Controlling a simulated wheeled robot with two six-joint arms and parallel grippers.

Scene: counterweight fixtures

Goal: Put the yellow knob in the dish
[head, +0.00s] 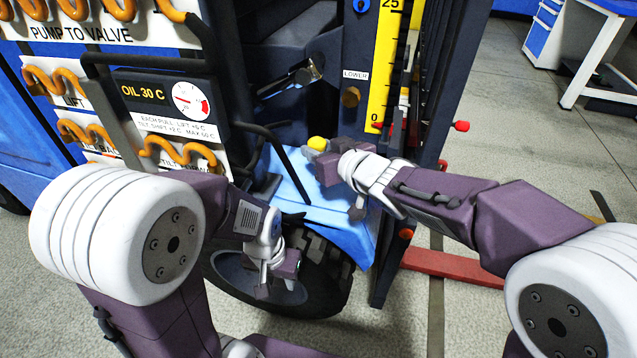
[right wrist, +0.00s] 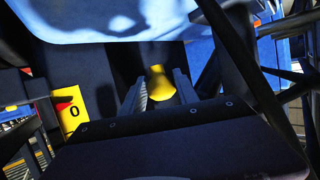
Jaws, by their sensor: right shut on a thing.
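The yellow knob (head: 317,144) is at the tips of my right gripper (head: 321,154), above the light blue fender. In the right wrist view the yellow knob (right wrist: 160,86) sits between the two fingers, which are shut on it. My left gripper (head: 281,266) hangs low in front of the black tyre, its fingers too small and turned away to tell if they are open. I cannot make out a dish in either view.
The light blue fender (head: 345,222) lies under my right gripper, with the tyre (head: 318,285) below. A panel with orange hoses and an oil gauge (head: 190,101) is at the left.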

